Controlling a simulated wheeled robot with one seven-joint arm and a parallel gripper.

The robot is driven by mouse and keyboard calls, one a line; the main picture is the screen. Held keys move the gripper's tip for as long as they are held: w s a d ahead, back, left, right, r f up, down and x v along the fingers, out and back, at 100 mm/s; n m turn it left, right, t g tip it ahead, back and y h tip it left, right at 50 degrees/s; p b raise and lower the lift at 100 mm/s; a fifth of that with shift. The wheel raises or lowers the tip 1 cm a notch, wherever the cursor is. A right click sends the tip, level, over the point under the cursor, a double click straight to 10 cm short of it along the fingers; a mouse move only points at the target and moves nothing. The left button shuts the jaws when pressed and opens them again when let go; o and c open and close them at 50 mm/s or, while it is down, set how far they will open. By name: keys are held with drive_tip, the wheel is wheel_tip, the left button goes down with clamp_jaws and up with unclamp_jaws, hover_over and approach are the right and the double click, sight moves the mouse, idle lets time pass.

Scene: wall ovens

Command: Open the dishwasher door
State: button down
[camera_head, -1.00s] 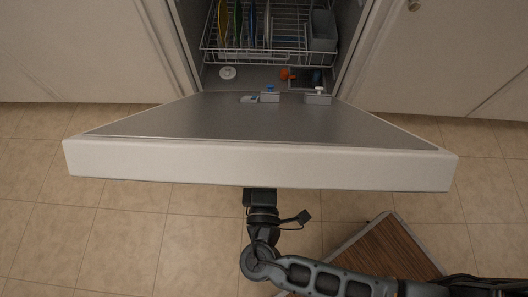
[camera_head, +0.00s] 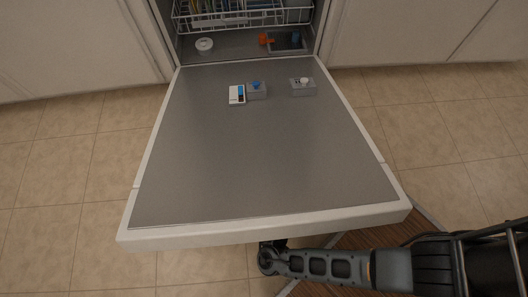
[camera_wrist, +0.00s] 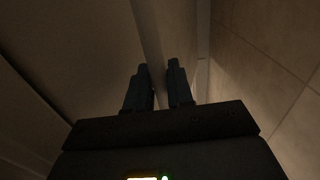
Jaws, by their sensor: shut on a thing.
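The dishwasher door (camera_head: 262,150) is swung far down in the head view, with its grey inner panel facing up and a white front rim. It looks nearly level. The dishwasher's inside (camera_head: 240,45) is open behind it. My gripper (camera_wrist: 159,74) is shut on the dishwasher door in the dark wrist view, with one finger on each side of a pale strip of it. In the head view my gripper is hidden beneath the door's front edge, and only my arm shows. Which part of the door it grips is hard to make out.
A wire rack (camera_head: 240,17) with dishes sits inside the dishwasher. White cabinet fronts (camera_head: 75,45) flank it. Tiled floor (camera_head: 60,210) lies clear on both sides. A brown wooden panel (camera_head: 345,242) is partly under the door and my arm.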

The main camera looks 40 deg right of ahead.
drive_tip(key=shift+s+a+f, duration=0.1)
drive_tip(key=shift+s+f, duration=0.05)
drive_tip(key=shift+f, duration=0.7)
drive_tip(key=shift+s+a+f, duration=0.1)
drive_tip(key=shift+f, duration=0.7)
drive_tip(key=c, duration=1.2)
unclamp_jaws()
drive_tip(key=shift+o, duration=0.2)
drive_tip(key=v, duration=0.7)
drive_tip(key=shift+s+a, duration=0.25)
drive_tip(key=shift+s, duration=0.05)
